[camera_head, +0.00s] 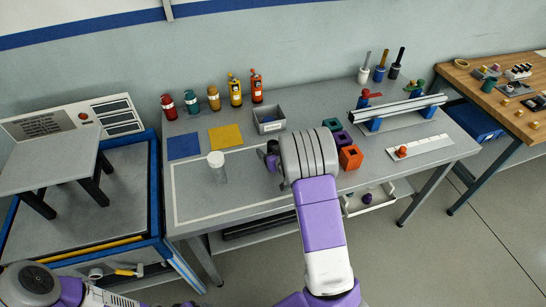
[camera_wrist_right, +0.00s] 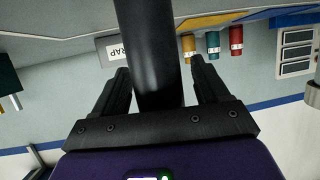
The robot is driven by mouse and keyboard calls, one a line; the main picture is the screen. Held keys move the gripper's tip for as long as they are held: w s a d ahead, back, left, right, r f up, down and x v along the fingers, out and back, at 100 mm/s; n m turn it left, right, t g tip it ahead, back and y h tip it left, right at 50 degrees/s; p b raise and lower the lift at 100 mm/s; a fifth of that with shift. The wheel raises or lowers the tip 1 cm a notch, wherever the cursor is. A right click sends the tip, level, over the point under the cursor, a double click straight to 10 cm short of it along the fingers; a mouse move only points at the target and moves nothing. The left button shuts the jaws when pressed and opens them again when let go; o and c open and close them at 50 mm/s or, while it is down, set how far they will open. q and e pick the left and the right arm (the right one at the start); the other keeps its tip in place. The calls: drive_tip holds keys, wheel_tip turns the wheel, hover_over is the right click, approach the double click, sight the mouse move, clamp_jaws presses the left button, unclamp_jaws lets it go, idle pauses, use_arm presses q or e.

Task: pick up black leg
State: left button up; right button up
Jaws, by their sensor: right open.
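A black cylindrical leg (camera_wrist_right: 147,40) shows large in the right wrist view, running from the top edge down between the fingers. My right gripper (camera_wrist_right: 160,67) is open, with one finger on each side of the leg. A narrow gap shows beside the right finger; I cannot tell if the left finger touches it.
A clear, white-topped cylinder (camera_head: 217,168) stands left of my right wrist. Teal, purple and orange blocks (camera_head: 350,157) sit close on its right. A grey bin (camera_head: 269,119) and several bottles (camera_head: 213,99) stand behind. A black-legged stool (camera_head: 55,165) is at left. The bench's front left is clear.

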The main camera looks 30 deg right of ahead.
drive_tip(key=c, duration=1.2)
